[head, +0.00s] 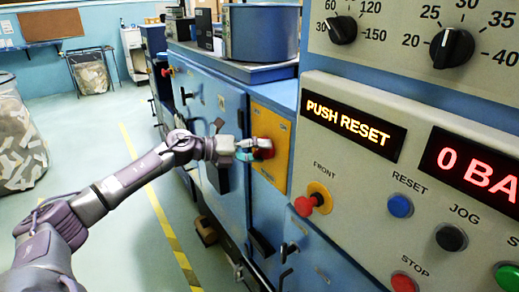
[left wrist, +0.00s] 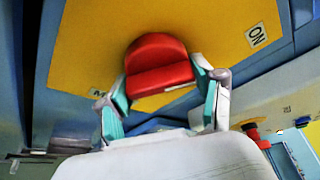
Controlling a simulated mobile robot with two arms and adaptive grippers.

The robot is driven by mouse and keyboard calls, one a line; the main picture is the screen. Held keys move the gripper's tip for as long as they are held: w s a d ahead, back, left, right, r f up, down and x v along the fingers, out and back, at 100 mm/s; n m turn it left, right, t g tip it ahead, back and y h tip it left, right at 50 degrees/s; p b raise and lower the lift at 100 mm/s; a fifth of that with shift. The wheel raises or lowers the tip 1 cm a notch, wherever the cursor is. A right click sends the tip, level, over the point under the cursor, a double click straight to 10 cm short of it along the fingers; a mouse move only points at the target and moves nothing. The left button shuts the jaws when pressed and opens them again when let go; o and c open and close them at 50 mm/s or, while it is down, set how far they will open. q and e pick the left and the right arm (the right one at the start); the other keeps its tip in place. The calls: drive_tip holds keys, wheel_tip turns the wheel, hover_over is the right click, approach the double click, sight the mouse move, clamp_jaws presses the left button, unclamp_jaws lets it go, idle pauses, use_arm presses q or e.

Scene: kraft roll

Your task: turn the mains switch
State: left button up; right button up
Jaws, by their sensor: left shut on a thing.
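The mains switch is a red rotary knob (head: 266,148) on a yellow plate (head: 272,126) on the blue cabinet. My left gripper (head: 249,150) reaches it from the left and is shut on it. In the left wrist view the red knob (left wrist: 157,62) stands between the two teal-padded fingers of my left gripper (left wrist: 162,88). An "ON" label (left wrist: 256,35) is on the yellow plate to the right of the knob. Another label at the left is partly hidden by a finger. My right gripper is not in view.
A control panel (head: 345,185) at the right has a display reading "PUSH RESET" (head: 352,127), a red FRONT knob (head: 308,204), a blue RESET button (head: 400,206) and a red STOP button (head: 403,283). Open floor with a yellow line (head: 160,213) lies left of the cabinets.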

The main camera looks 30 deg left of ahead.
sight(256, 152)
use_arm(q)
drive_tip(key=shift+f+m+y+p, duration=0.1)
drive_tip(key=shift+m+y+p, duration=0.35)
drive_tip(key=shift+m, duration=0.45)
drive_tip(key=shift+f, duration=0.1)
drive_tip(key=o, duration=1.1)
drive_tip(key=shift+o, duration=0.2)
drive_tip(key=shift+s, duration=0.1)
drive_tip(key=v, duration=0.6)
drive_tip(key=shift+s+a+r, duration=0.3)
drive_tip(key=shift+s+a, duration=0.1)
drive_tip(key=shift+s, duration=0.1)
